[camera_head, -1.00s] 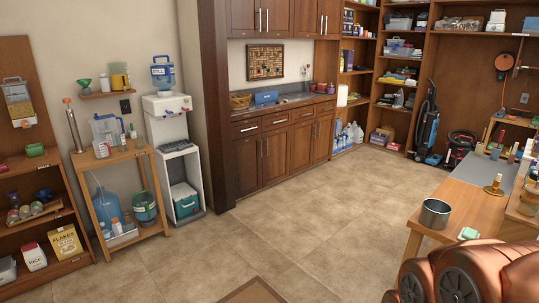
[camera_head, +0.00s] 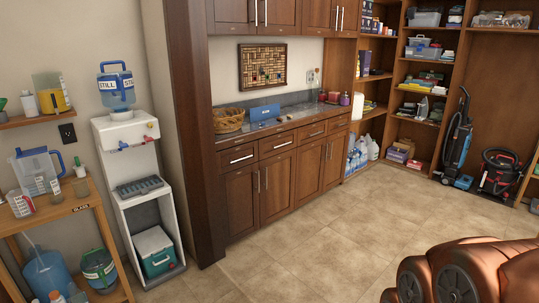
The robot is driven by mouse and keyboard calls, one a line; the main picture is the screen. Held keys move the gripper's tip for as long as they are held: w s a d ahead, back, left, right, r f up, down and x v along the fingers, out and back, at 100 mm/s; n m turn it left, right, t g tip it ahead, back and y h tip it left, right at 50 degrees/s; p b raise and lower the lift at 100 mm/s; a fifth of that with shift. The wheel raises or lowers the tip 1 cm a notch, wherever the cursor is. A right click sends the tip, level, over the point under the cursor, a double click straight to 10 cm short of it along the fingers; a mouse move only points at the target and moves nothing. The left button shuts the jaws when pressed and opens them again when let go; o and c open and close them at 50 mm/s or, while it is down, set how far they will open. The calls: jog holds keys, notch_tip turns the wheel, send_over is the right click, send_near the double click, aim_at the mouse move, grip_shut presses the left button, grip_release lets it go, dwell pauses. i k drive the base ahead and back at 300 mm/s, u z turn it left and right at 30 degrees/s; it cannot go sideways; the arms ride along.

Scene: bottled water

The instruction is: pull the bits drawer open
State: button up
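A wooden base cabinet (camera_head: 277,187) stands along the back wall under a grey countertop. Its top row has several drawers with silver bar handles, among them a left one (camera_head: 236,153) and the one beside it (camera_head: 277,140). All of these drawers look shut. No label that I can read marks any of them as the bits drawer, so I cannot tell which it is. Copper-coloured links of my arm show at the lower right, well apart from the cabinet. My gripper is not in view.
A water dispenser (camera_head: 148,188) and a wooden stand (camera_head: 82,199) with jugs are at the left. A brown post (camera_head: 193,130) stands beside the cabinet. An upright vacuum (camera_head: 459,135) and a red-black vacuum (camera_head: 500,172) are at the right. The tiled floor (camera_head: 330,240) before the cabinet is clear.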

aim_at(275, 144)
jog(key=i, duration=4.35)
jog(key=u, duration=0.9)
